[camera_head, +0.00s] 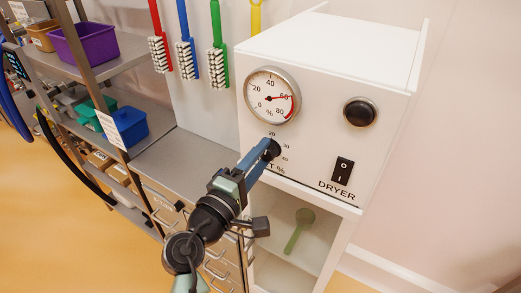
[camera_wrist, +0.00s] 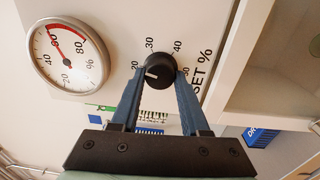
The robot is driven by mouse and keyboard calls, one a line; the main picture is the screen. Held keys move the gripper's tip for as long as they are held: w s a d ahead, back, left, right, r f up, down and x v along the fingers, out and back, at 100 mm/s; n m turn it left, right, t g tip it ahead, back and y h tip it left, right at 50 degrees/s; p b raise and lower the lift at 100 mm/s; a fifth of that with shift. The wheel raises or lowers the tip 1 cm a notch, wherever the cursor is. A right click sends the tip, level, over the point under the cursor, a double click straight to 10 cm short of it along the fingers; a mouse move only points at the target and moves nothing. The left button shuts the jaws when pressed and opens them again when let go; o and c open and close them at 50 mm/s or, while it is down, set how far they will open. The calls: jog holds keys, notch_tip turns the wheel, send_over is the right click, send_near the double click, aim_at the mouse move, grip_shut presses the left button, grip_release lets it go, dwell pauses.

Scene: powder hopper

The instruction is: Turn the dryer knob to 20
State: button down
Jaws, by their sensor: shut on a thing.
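The dryer (camera_head: 330,95) is a white box with a black round set knob (camera_wrist: 158,68) low on its front panel. Numbers 20, 30, 40 and 50 are printed around the knob in the wrist view. The knob's white mark points left and slightly down, close to the 20 side. My gripper (camera_head: 268,151) has its blue fingers closed on the knob's two sides; in the wrist view it (camera_wrist: 157,78) grips from below. In the head view my fingers mostly hide the knob.
A round gauge (camera_head: 271,96) above the knob has its red needle near 60. A black button (camera_head: 360,112) and a power switch (camera_head: 342,170) sit to the right. A green scoop (camera_head: 299,231) is in the open compartment below. Shelves with bins (camera_head: 85,45) stand left.

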jog(key=shift+n+p, duration=0.6)
jog(key=shift+n, duration=0.7)
jog(key=shift+f, duration=0.1)
jog(key=shift+c, duration=2)
grip_release()
jog(key=b+v, duration=0.4)
jog(key=v, duration=0.9)
jog(key=shift+d, duration=0.1)
